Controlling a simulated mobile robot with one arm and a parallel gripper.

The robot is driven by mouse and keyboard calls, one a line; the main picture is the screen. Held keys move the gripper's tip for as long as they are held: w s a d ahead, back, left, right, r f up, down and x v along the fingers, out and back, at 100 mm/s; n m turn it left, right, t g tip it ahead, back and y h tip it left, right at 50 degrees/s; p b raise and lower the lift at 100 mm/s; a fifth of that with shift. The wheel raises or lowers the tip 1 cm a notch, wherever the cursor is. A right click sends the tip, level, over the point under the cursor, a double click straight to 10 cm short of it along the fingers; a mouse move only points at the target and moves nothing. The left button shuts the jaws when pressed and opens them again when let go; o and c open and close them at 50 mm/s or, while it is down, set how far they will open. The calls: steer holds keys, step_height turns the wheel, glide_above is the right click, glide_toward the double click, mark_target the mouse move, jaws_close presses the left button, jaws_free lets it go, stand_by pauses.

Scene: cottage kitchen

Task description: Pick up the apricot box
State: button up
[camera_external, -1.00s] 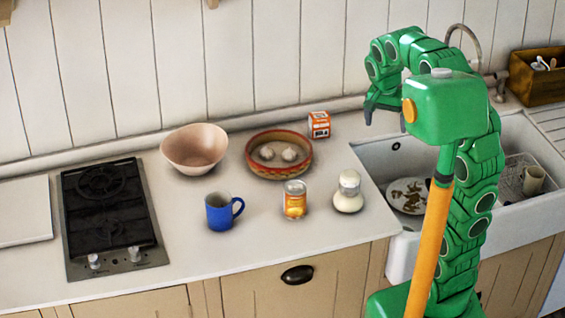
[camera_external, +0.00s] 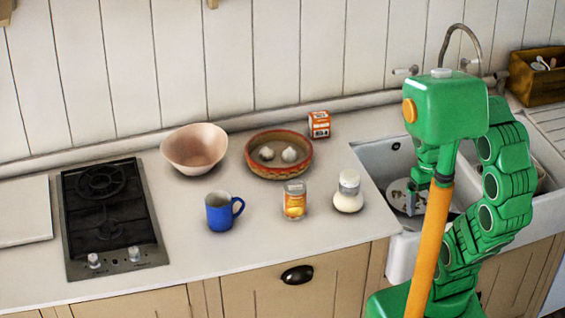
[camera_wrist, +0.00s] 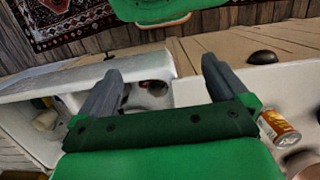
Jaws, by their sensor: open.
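A small orange-red box (camera_external: 319,124) with white markings stands upright at the back of the counter, right behind the red-rimmed bowl. A can with an orange fruit label (camera_external: 294,201) stands nearer the front; it also shows at the right of the wrist view (camera_wrist: 278,128). I cannot read either label. My gripper (camera_wrist: 160,88) is open and empty, its two grey fingers wide apart. In the external view it points down over the sink, right of the counter items and away from both, partly hidden by my own body.
The red-rimmed bowl (camera_external: 250,165) holds white bulbs. A white-lidded jar (camera_external: 348,193) stands right of the can, a blue mug (camera_external: 219,212) left of it. A pink bowl (camera_external: 194,150) and a black hob (camera_external: 107,215) are farther left. The sink (camera_external: 376,158) has a faucet (camera_external: 462,32) behind it.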

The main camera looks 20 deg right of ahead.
steer(key=shift+c, duration=0.2)
steer(key=t+h, duration=0.1)
steer(key=t, duration=1.4)
glide_toward(318, 116)
steer(key=shift+m, duration=0.4)
steer(key=w+f, duration=0.1)
steer(key=w+d+f, duration=0.1)
steer(key=w+f, duration=0.1)
steer(key=w, duration=0.1)
steer(key=shift+d, duration=0.35)
steer(key=shift+a+x, duration=0.15)
steer(key=shift+x, duration=1.85)
steer(key=shift+a+x, duration=0.15)
steer(key=shift+x, duration=1.85)
steer(key=shift+w+r, duration=0.1)
steer(key=shift+r, duration=0.1)
steer(key=shift+c, duration=0.3)
steer(key=c, duration=1.1)
steer(key=shift+r, duration=0.1)
